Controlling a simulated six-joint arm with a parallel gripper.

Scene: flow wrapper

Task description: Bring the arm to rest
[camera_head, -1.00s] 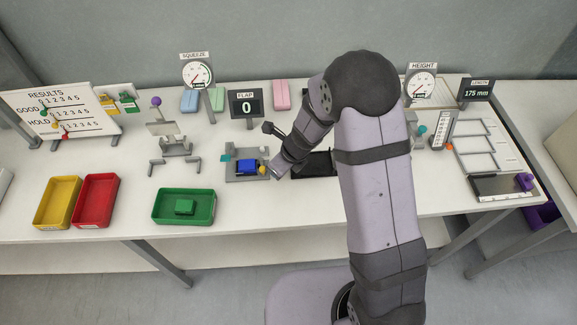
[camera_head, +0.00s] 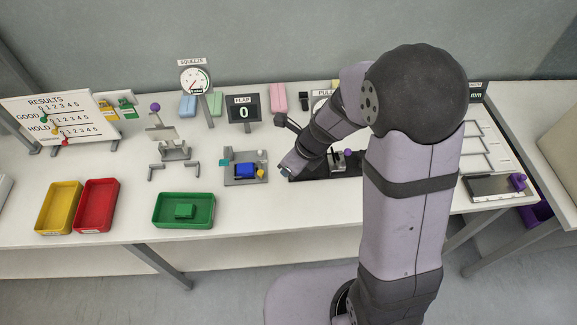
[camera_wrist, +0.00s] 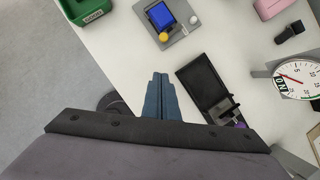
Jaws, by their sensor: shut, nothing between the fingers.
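My gripper (camera_head: 286,172) is at the lower end of my arm, just right of the grey fixture (camera_head: 232,181) that bears a blue block (camera_head: 245,170). In the wrist view the blue-grey fingers (camera_wrist: 161,98) are together with nothing between them. They point toward the white table, with the grey fixture and blue block ahead of them and a black tray-like base (camera_wrist: 204,86) to their right. How high the fingertips are above the table is hard to tell. My forearm hides part of the table's right side in the head view.
A green tray (camera_head: 160,221) holding a green block, a red tray (camera_head: 82,226) and a yellow tray (camera_head: 42,225) stand front left. A squeeze gauge (camera_head: 195,77) and a flap display (camera_head: 243,112) stand behind. A results board (camera_head: 45,118) is far left. Table between trays and fixture is clear.

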